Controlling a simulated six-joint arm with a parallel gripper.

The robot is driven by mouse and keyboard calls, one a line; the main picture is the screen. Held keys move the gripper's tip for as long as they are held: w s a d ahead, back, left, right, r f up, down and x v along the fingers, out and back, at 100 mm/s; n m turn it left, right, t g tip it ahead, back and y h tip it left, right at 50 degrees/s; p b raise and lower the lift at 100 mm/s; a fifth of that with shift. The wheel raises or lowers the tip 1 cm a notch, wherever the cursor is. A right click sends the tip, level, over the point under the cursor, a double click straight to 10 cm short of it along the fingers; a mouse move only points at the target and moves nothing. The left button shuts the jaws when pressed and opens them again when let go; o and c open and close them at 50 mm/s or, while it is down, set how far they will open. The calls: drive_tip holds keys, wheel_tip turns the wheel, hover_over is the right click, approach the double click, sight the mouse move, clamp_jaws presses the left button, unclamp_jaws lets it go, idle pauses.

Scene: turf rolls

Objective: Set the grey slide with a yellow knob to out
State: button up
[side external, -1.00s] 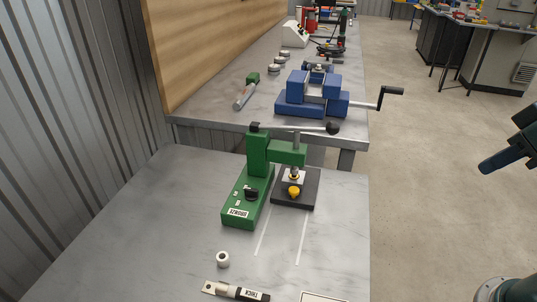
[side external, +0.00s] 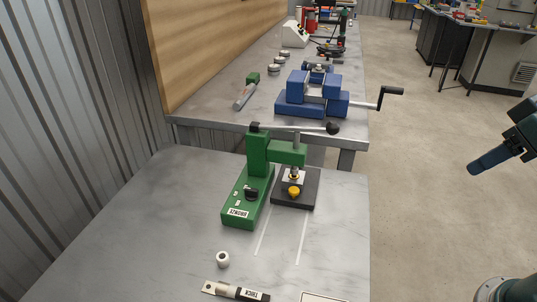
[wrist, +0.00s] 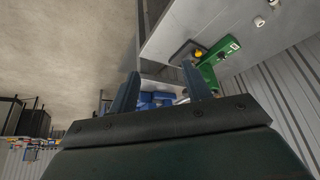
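The dark grey slide (side external: 309,194) is a flat plate at the foot of a green bench press (side external: 258,155), with a lighter block on it. Its yellow knob (side external: 294,191) is at the near side, under the press ram. Two pale lines on the bench run from the plate towards the camera. In the wrist view the slide (wrist: 181,52) and yellow knob (wrist: 198,53) are small, beyond my fingertips. My gripper (side external: 470,170) is at the right, off the bench and well apart from the slide. In the wrist view its fingers (wrist: 160,68) are apart with nothing between them.
A black-knobbed lever (side external: 333,129) tops the press. A blue vise (side external: 313,92) with a crank stands on the bench behind. The space between my gripper and the bench looks clear.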

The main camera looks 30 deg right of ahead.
drive_tip(key=w+a+r+m+g, duration=0.15)
drive_tip(key=w+m, duration=0.25)
drive_tip(key=w, duration=0.7)
drive_tip(key=m+g+h, duration=0.2)
drive_tip(key=m+h, duration=0.2)
drive_tip(key=m, duration=0.4)
hover_over(294, 190)
drive_tip(key=s+a, duration=0.3)
drive_tip(key=a, duration=0.2)
wheel_tip(294, 190, down, 14)
drive_tip(key=shift+w+a+f, duration=0.1)
drive_tip(key=shift+f, duration=0.3)
drive_tip(key=shift+f, duration=0.1)
drive_tip(key=x, duration=1.3)
drive_tip(key=shift+w+f, duration=0.15)
drive_tip(key=shift+f, duration=0.1)
clamp_jaws()
